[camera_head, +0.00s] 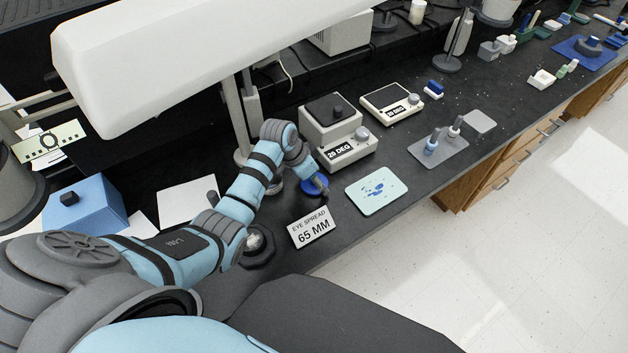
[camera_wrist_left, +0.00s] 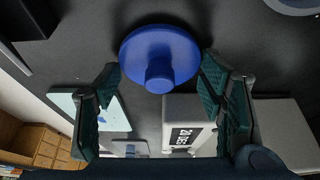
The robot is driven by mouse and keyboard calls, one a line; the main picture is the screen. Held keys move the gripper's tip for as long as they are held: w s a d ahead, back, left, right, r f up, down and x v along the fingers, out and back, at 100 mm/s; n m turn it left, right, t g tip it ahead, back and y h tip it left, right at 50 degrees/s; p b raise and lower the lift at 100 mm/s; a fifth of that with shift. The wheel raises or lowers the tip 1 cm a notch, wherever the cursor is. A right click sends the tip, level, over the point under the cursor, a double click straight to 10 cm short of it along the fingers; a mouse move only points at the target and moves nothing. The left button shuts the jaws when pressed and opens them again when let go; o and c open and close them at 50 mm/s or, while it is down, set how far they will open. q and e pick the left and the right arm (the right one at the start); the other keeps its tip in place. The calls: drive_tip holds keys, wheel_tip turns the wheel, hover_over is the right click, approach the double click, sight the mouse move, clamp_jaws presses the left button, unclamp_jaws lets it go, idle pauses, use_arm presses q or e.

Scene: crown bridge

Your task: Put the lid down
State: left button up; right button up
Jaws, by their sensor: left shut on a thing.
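A round blue lid (camera_wrist_left: 160,52) with a knob shows at the top middle of the left wrist view, between the two fingertips of my left gripper (camera_wrist_left: 160,78). In the head view the blue lid (camera_head: 314,184) is partly hidden by my left gripper (camera_head: 322,190), which is over the black bench beside the 26 DEG box. Whether the lid touches the bench is hard to tell. My right gripper is not in view.
The 26 DEG box (camera_head: 338,150) is behind the gripper. A pale green plate (camera_head: 377,190) with blue pieces lies to its right. The EYE SPREAD 65 MM sign (camera_head: 312,228) stands in front. A glassy round thing (camera_head: 257,240) is beside my left arm. A grey tray (camera_head: 450,150) lies farther right.

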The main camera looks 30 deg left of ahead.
use_arm(q)
drive_tip(key=shift+s, duration=0.1)
drive_tip(key=shift+c, duration=0.2)
drive_tip(key=shift+s+r, duration=0.15)
drive_tip(key=shift+s, duration=0.15)
drive_tip(key=o, duration=1.1)
drive_tip(key=shift+f, duration=0.2)
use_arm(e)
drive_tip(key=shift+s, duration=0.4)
use_arm(q)
drive_tip(key=shift+r, duration=0.1)
